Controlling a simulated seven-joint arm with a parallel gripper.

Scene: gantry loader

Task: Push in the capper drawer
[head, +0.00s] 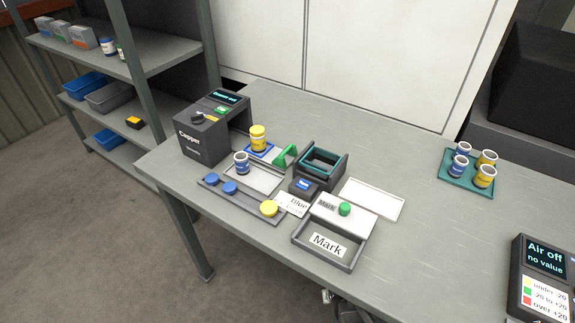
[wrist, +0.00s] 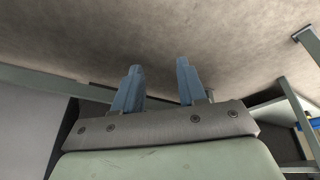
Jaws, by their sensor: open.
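The dark grey capper (head: 203,140) stands at the table's far left corner, with a lit display on top. What looks like its drawer (head: 272,156) sticks out to the right, with a green upright handle (head: 286,156) at its outer end. A yellow jar with a yellow lid (head: 258,138) stands on the drawer, by a blue holder. My gripper (wrist: 158,72) shows in the wrist view with its two blue fingers apart and nothing between them. The wrist view shows floor and table legs beyond the fingers, and no capper.
In front of the drawer are a blue-labelled jar (head: 241,162) and a grey rack (head: 240,203) with blue and yellow caps. A teal-rimmed bin (head: 321,163) stands right of the handle. A "Mark" tray (head: 348,266) lies nearer.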

